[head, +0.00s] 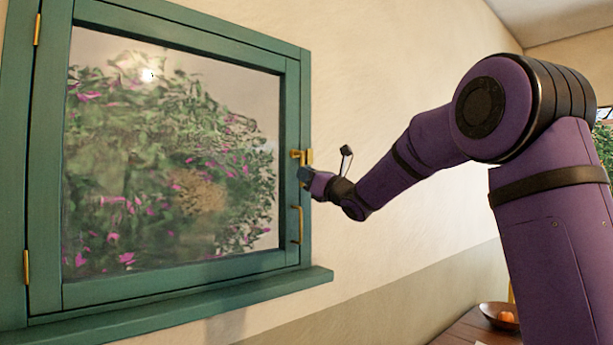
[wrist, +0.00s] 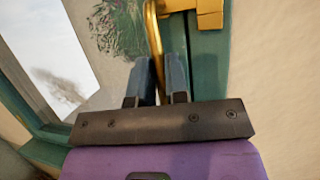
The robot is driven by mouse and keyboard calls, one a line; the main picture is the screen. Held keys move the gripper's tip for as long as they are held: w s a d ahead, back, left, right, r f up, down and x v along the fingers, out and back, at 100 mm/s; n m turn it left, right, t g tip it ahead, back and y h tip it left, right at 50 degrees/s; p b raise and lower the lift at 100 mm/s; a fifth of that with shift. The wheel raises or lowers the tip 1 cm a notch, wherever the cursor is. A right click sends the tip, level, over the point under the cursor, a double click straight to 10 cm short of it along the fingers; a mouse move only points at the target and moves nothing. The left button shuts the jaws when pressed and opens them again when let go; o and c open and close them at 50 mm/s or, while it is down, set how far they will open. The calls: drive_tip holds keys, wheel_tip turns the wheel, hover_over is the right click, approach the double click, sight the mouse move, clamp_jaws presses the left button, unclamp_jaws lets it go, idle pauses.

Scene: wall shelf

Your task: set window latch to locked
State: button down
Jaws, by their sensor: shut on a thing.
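The brass window latch (head: 301,156) sits on the right side of the green window frame, at about mid-height. In the wrist view, its body (wrist: 207,12) is at the top, partly cut off by the picture edge. Its curved lever (wrist: 152,40) comes down from there and passes between my fingers. My gripper (head: 304,175) is at the window's right edge just below the latch body. In the wrist view my gripper (wrist: 161,72) is shut on the lever, with a finger on each side. The lever's lower end is hidden behind my fingers and palm.
The window (head: 170,160) is closed in its frame, with brass hinges (head: 37,29) at the left. A brass pull handle (head: 297,224) is below the latch. A green sill (head: 180,305) juts out beneath. A bowl (head: 497,316) stands on a wooden surface at lower right. The wall beside is bare.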

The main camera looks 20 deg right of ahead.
drive_tip(key=c, duration=1.1)
unclamp_jaws()
drive_tip(key=v, duration=1.1)
